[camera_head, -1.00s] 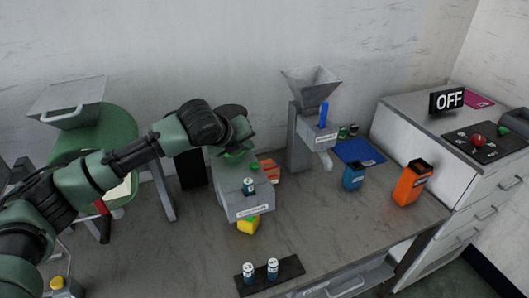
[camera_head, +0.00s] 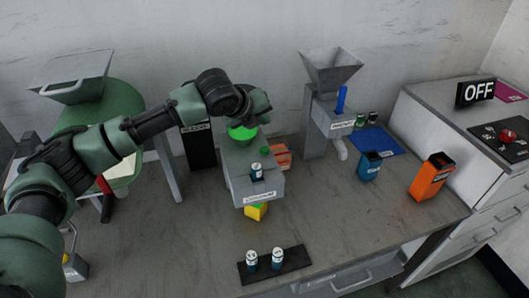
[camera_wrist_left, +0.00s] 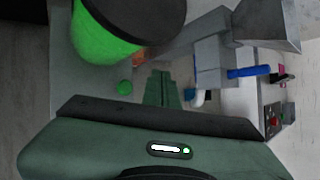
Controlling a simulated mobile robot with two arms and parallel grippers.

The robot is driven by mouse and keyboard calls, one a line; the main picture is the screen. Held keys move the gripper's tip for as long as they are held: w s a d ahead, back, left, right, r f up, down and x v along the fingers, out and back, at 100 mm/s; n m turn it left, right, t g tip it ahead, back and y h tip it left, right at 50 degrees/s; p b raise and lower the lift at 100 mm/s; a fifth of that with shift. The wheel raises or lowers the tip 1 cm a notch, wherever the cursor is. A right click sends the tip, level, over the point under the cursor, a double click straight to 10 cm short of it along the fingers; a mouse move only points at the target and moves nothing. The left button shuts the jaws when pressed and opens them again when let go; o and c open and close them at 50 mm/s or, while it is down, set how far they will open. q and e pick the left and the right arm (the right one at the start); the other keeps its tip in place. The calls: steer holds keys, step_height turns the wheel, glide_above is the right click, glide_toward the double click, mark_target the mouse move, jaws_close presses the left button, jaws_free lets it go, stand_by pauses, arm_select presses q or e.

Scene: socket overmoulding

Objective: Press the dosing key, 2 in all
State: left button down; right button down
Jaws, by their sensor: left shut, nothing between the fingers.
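The grey dosing box (camera_head: 238,177) stands mid-table with a white label on its front. A small round green key (camera_head: 265,150) sits on its top, and the key also shows in the wrist view (camera_wrist_left: 124,88). A bright green jar with a black lid (camera_head: 242,133) stands on the back of the box. A vial (camera_head: 257,172) stands at the box's front. My left gripper (camera_head: 262,115) is above the box near the jar; its fingertips are hard to make out there. In the wrist view its fingers (camera_wrist_left: 161,75) are shut and empty, to the right of the key. My right gripper is out of view.
A black rack (camera_head: 290,265) with two vials lies in front. A grey hopper machine (camera_head: 318,125) stands right of the box, with a blue cup (camera_head: 369,168) and an orange bin (camera_head: 430,178) beyond. An OFF sign (camera_head: 477,92) stands on the right cabinet. Bare table lies around the rack.

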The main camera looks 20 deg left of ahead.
arm_select(q)
steer(key=b, duration=0.6)
glide_above(263, 150)
step_height(263, 150, down, 6)
steer(key=shift+r, duration=0.25)
steer(key=shift+s+f, duration=0.1)
steer(key=shift+f, duration=0.85)
stand_by(0.6)
steer(key=shift+f+p, duration=0.3)
steer(key=shift+p, duration=0.2)
steer(key=shift+f, duration=0.15)
